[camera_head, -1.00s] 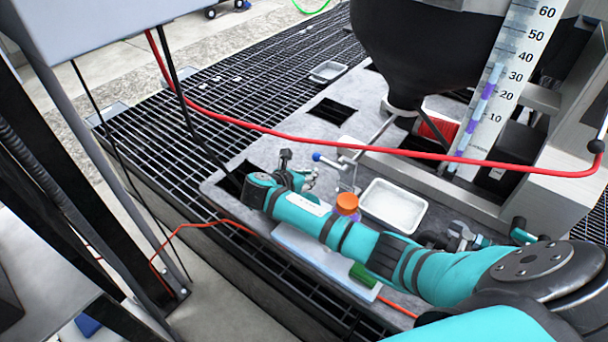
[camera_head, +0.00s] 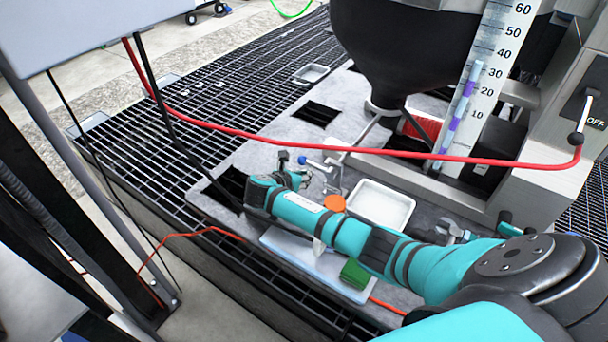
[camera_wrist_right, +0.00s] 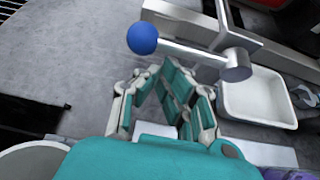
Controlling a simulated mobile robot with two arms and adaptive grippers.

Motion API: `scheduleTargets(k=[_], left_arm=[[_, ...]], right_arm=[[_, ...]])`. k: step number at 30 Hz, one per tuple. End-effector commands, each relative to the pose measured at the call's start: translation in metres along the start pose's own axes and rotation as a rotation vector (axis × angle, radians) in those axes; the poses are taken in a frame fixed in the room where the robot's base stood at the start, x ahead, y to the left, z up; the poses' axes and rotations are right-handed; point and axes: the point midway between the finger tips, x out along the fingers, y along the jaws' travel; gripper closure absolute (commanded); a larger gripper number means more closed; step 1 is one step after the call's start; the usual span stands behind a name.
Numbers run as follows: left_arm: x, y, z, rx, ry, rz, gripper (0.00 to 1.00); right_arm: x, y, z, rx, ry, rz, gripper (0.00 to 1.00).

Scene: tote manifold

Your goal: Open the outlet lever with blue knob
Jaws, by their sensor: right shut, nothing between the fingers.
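The outlet lever is a silver rod with a blue knob (camera_head: 301,160), under the black hopper (camera_head: 395,50) in the head view. In the right wrist view the blue knob (camera_wrist_right: 142,38) is at upper left, and its silver rod (camera_wrist_right: 195,52) runs right to a cylindrical pivot (camera_wrist_right: 237,64). My right gripper (camera_head: 305,178) is just in front of the knob in the head view. In the wrist view its fingers (camera_wrist_right: 172,72) are closed together, empty, below the rod and apart from the knob. Contact with the rod cannot be told. My left gripper is not in view.
A white tray (camera_head: 382,204) lies right of the gripper. An orange cap (camera_head: 334,203) shows behind my forearm, and a green block (camera_head: 355,273) lies on a pale board (camera_head: 285,249). A red hose (camera_head: 300,139) crosses above. Floor grating (camera_head: 150,150) lies at left.

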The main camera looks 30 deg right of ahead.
Motion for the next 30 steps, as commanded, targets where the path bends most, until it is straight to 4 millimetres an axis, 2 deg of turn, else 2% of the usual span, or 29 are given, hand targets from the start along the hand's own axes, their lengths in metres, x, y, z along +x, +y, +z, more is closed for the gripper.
scheduleTargets(k=[20,30], left_arm=[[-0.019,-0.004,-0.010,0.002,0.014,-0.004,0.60],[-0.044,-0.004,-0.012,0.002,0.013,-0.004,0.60]], right_arm=[[-0.005,0.002,0.010,0.104,-0.002,0.062,1.00],[-0.014,0.003,0.024,0.264,-0.001,0.158,1.00]])
